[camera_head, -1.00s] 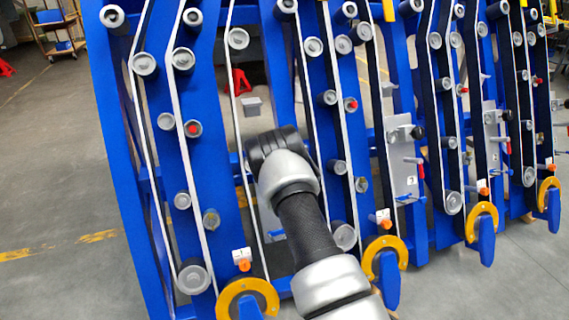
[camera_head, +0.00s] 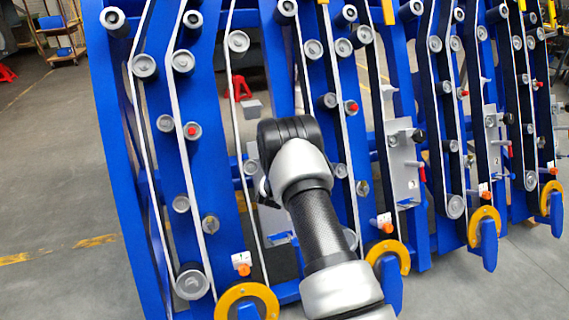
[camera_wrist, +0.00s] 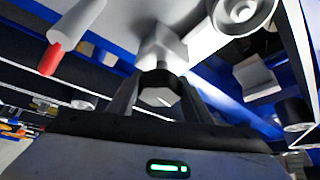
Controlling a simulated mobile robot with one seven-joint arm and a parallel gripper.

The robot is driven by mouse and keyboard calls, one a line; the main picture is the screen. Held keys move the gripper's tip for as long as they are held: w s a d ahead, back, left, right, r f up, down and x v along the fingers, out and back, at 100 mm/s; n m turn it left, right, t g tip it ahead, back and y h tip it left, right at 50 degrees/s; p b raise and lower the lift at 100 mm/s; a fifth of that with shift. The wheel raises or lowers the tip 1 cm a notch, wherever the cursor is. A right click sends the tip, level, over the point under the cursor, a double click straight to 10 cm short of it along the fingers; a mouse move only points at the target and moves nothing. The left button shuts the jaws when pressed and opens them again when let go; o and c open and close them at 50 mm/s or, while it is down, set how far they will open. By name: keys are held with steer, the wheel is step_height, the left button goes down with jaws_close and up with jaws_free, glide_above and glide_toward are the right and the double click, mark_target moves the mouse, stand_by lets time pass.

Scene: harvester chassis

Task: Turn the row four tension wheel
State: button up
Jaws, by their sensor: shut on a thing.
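A dark, knob-like tension wheel (camera_wrist: 162,78) with a pale hexagonal end sits against a light grey block in the wrist view. The two dark fingers of my gripper (camera_wrist: 160,92) are shut on it, one on each side. In the head view my forearm and wrist hide the gripper and the held wheel, in front of a blue frame near a grey plate (camera_head: 275,222). Similar black knobs show on plates farther right, one on the nearer plate (camera_head: 418,136). I cannot tell the row number of the held wheel.
A red-tipped pin (camera_wrist: 50,58) sticks out left of the fingers, and a grey roller (camera_wrist: 240,12) is close above right. Blue frames with belts and rollers stand in a row. A yellow curved guard (camera_head: 247,290) is low in front. Open floor (camera_head: 50,200) lies left.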

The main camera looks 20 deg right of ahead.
steer(key=o, duration=1.1)
steer(key=shift+c, duration=0.2)
steer(key=p+v, duration=0.3)
steer(key=v, duration=1.4)
steer(key=shift+s, duration=0.2)
steer(key=shift+a+r, duration=0.15)
